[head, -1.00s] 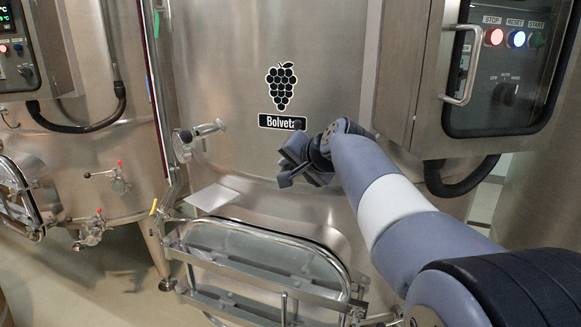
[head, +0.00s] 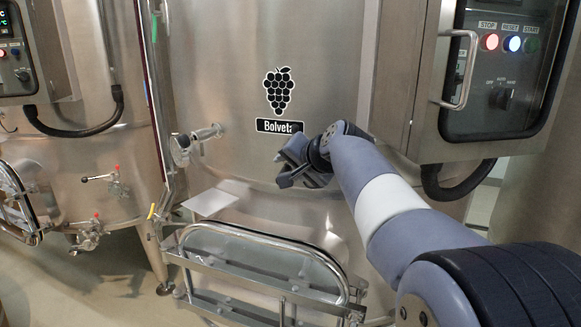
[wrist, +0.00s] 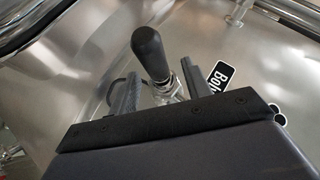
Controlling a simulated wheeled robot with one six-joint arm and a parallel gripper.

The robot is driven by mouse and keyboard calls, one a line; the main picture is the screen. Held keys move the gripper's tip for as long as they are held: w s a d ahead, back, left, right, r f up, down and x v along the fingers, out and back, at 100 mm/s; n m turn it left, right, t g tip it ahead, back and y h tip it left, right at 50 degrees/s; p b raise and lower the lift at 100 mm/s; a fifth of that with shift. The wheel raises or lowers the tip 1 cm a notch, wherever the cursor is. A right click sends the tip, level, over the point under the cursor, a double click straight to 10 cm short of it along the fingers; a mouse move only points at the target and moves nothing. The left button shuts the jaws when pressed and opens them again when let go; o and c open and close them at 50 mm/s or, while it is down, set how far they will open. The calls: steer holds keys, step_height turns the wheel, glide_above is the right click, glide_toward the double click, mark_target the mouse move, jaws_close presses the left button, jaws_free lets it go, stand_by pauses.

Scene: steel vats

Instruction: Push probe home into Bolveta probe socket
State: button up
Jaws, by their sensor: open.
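The probe shows in the wrist view as a black rounded handle (wrist: 150,52) standing between and beyond my finger tips. A bright steel fitting (wrist: 168,90) sits at its lower end, between the fingers; I cannot tell how deep the probe sits in it. My gripper (wrist: 158,85) is open, with one finger on each side and no clear contact. In the head view my gripper (head: 288,168) is close to the Bolveta vat (head: 220,75), just below its name label (head: 280,126). The probe and socket are not distinguishable there, near my gripper.
Below are a small shelf plate (head: 210,202) and a framed manway door (head: 260,262). A control box (head: 425,100) with a hanging hose stands right of my arm. Another vat is at far left.

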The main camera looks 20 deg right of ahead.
steer(key=b+v, duration=0.2)
steer(key=v, duration=0.9)
steer(key=shift+w, duration=0.1)
steer(key=p+x, duration=0.2)
steer(key=x, duration=0.8)
steer(key=shift+w+a+f, duration=0.2)
steer(key=shift+w+f, duration=0.05)
steer(key=shift+a+f, duration=0.1)
steer(key=shift+f, duration=0.05)
steer(key=shift+s+a, duration=0.15)
steer(key=shift+s, duration=0.25)
